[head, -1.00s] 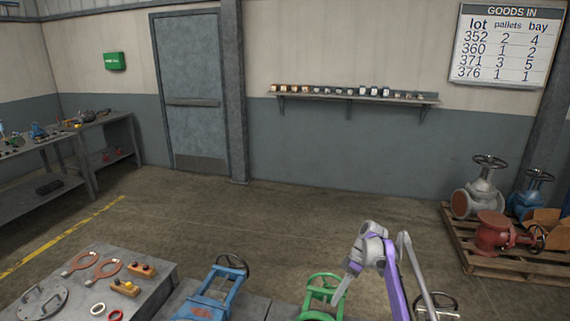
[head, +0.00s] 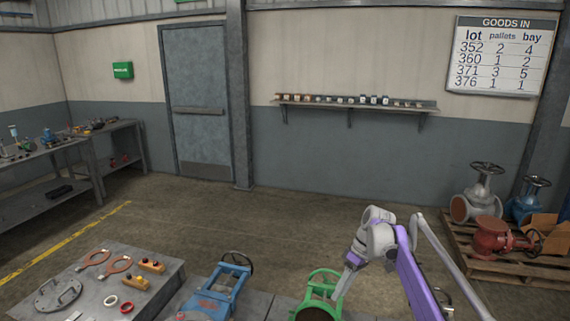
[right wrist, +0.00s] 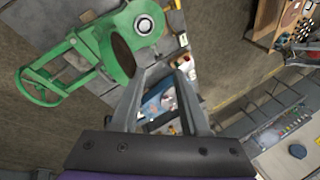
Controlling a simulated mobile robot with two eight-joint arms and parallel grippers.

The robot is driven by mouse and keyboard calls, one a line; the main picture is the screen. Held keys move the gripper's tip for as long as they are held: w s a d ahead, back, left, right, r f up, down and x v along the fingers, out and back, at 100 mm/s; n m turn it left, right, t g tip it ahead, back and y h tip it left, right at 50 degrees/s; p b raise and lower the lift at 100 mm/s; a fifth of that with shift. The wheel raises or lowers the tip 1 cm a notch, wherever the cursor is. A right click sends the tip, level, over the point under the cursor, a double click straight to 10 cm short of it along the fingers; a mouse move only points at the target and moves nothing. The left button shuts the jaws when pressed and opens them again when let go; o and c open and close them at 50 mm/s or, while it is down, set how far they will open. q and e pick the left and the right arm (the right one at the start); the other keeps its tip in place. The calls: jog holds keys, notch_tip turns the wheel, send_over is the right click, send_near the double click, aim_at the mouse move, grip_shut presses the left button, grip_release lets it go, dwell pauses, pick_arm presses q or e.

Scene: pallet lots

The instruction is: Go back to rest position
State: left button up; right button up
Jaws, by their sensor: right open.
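My right gripper (head: 340,290) shows at the lower right of the head view, with its fingers pointing down beside a green valve (head: 325,276). In the right wrist view the two fingers (right wrist: 166,75) stand apart with nothing held between them. The green valve body (right wrist: 118,50) with its handwheel is at the upper left there, seemingly apart from the fingers. My left gripper is in neither view.
A blue valve (head: 214,300) stands left of the green one. A pallet (head: 462,248) with several valves stands at the right. The floor behind the tables is open.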

jog(key=s+r+m+t+h, duration=0.1)
jog(key=s+r+m+t, duration=0.1)
jog(key=s, duration=0.6)
jog(key=s+r+m+t+h, duration=0.2)
jog(key=s+r+m, duration=0.1)
jog(key=s, duration=0.4)
jog(key=s+d+f+m+t, duration=0.1)
jog(key=s+f, duration=0.3)
jog(key=s, duration=0.4)
jog(key=s+f+m+t+h, duration=0.1)
jog(key=s+f+m+t, duration=0.2)
jog(key=s, duration=0.6)
jog(key=shift+s+d+f+h, duration=0.3)
jog(key=shift+d+f, duration=0.05)
jog(key=shift+f, duration=0.6)
